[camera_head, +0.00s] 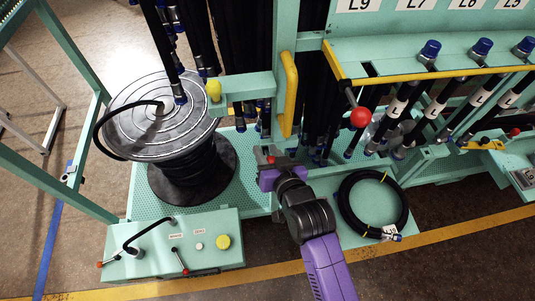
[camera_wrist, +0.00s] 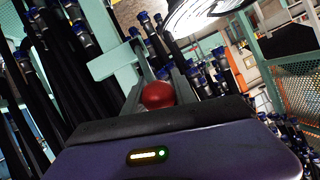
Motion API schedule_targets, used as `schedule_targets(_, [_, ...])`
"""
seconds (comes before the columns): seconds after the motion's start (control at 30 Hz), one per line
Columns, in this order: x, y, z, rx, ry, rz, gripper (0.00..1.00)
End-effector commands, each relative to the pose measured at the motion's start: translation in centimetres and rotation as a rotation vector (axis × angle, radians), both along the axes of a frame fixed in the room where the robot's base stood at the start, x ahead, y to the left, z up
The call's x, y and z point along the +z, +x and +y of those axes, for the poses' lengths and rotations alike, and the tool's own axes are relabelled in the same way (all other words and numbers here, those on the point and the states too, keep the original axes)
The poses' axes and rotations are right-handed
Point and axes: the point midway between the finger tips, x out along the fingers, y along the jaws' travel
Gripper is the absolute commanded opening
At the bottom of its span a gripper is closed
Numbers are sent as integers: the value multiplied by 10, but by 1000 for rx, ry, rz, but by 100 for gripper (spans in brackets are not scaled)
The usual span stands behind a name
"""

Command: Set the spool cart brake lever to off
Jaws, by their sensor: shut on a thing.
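The spool cart (camera_head: 140,195) is a teal perforated platform carrying a large spool (camera_head: 135,125) of black hose. My gripper (camera_head: 270,162) is at the cart's right side, low beside the upright post. A small red knob (camera_head: 271,159) shows at its fingertips, and I take it for the brake lever's end. In the wrist view a red ball knob (camera_wrist: 157,95) sits between the two grey fingers of my gripper (camera_wrist: 160,82), which is shut on it.
A control box (camera_head: 215,248) with red-tipped levers stands at the front left. A coiled black hose (camera_head: 345,212) lies right of my gripper. Another red ball lever (camera_head: 360,117) juts from the hose rack (camera_head: 420,60). Open floor lies in front.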

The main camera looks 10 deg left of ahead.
Motion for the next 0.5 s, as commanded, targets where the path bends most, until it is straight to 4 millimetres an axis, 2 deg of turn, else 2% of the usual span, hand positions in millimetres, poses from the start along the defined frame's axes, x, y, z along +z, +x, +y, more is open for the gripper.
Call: schedule_targets(0.5, [-5,-1,-1,0,-3,6,0])
